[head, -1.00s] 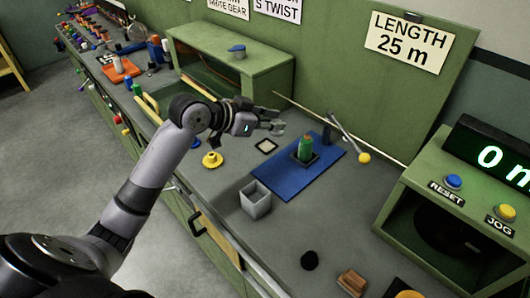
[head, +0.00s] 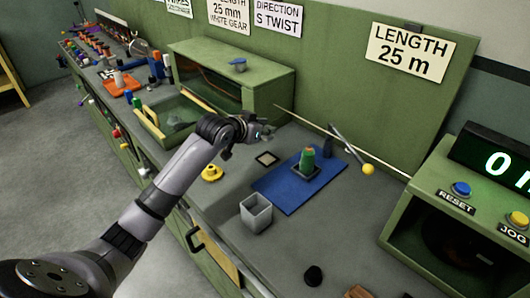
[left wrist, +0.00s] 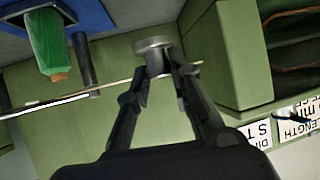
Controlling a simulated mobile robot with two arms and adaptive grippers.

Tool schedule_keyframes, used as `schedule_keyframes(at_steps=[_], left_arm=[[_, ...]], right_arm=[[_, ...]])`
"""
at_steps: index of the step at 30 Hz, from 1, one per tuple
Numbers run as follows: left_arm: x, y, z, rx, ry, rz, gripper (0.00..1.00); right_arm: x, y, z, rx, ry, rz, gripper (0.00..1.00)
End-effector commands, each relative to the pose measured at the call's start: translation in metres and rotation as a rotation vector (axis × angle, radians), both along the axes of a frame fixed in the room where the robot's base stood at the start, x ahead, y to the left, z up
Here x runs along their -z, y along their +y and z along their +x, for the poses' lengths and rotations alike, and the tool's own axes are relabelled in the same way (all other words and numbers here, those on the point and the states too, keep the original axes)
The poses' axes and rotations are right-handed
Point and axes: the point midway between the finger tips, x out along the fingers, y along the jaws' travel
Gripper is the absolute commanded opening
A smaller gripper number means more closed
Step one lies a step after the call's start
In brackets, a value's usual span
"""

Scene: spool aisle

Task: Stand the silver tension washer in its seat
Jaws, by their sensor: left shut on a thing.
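The silver washer (left wrist: 153,45) shows in the left wrist view as a round metal piece with a wide flat rim, between the fingertips of my left gripper (left wrist: 160,75). The gripper is shut on it and holds it in front of the green panel. In the head view my left gripper (head: 262,134) is above the back of the bench, and the washer cannot be made out there. A green spool (head: 307,158) stands upright in a dark square holder on the blue mat (head: 282,189). I cannot tell which part is the washer's seat.
A dark-bordered square (head: 267,159), a yellow knob-like piece (head: 212,172) and a grey open box (head: 256,211) are nearby. A green cabinet (head: 232,75) stands behind.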

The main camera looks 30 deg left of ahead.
Motion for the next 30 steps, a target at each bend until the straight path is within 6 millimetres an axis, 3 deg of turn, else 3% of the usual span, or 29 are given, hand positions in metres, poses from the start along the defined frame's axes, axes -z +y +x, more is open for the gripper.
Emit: schedule_keyframes(at_steps=[1,4,11,18,30], left_arm=[[0.015,-0.001,-0.001,0.0,0.004,-0.001,0.01],[0.033,0.0,-0.001,0.0,0.003,-0.001,0.01],[0.054,-0.001,0.0,0.002,0.001,0.0,0.01],[0.088,0.0,-0.001,0.001,0.001,0.001,0.01],[0.094,0.0,0.0,0.002,-0.001,0.001,0.01]], right_arm=[[-0.001,-0.001,-0.002,0.0,0.003,-0.001,0.53],[-0.001,-0.001,-0.004,0.001,0.007,-0.001,0.53],[-0.001,-0.001,-0.007,0.001,0.012,-0.002,0.53],[-0.002,-0.001,-0.007,0.001,0.012,-0.001,0.53],[-0.002,0.0,-0.007,0.0,0.011,0.0,0.53]])
